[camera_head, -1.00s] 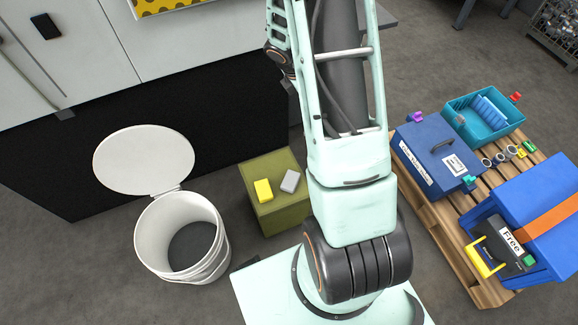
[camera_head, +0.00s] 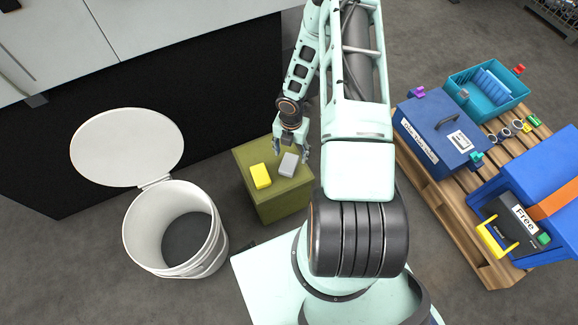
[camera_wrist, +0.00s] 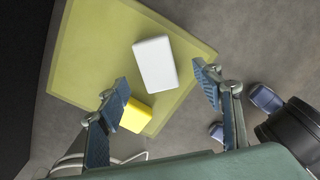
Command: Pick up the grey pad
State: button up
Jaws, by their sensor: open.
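The grey pad (camera_head: 288,165) lies flat on top of an olive-green box (camera_head: 272,210). In the wrist view the pad (camera_wrist: 155,64) looks pale and lies ahead of the fingertips, between their lines. A yellow pad (camera_head: 260,176) lies close to its left on the same box; in the wrist view the yellow pad (camera_wrist: 136,115) is partly behind one finger. My gripper (camera_head: 290,149) is over the box's far edge, just by the grey pad. In the wrist view my gripper (camera_wrist: 165,80) is open and empty, its fingers well apart. I cannot tell its exact height above the pad.
A white bucket (camera_head: 146,225) with its lid open stands left of the box. A wooden pallet (camera_head: 448,225) at the right carries a blue case (camera_head: 440,130), a teal tray (camera_head: 457,75) and a larger blue box (camera_head: 560,175). A dark-fronted cabinet (camera_head: 180,75) stands behind.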

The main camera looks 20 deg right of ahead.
aim_at(289, 162)
jog(key=f+b, duration=0.1)
jog(key=f, duration=0.1)
jog(key=f+b, duration=0.1)
jog(key=f, duration=0.2)
jog(key=shift+w+a+f, duration=0.2)
jog(key=shift+f, duration=0.05)
jog(key=shift+r, duration=0.1)
jog(key=c, duration=1.1)
jog(key=shift+r, duration=0.1)
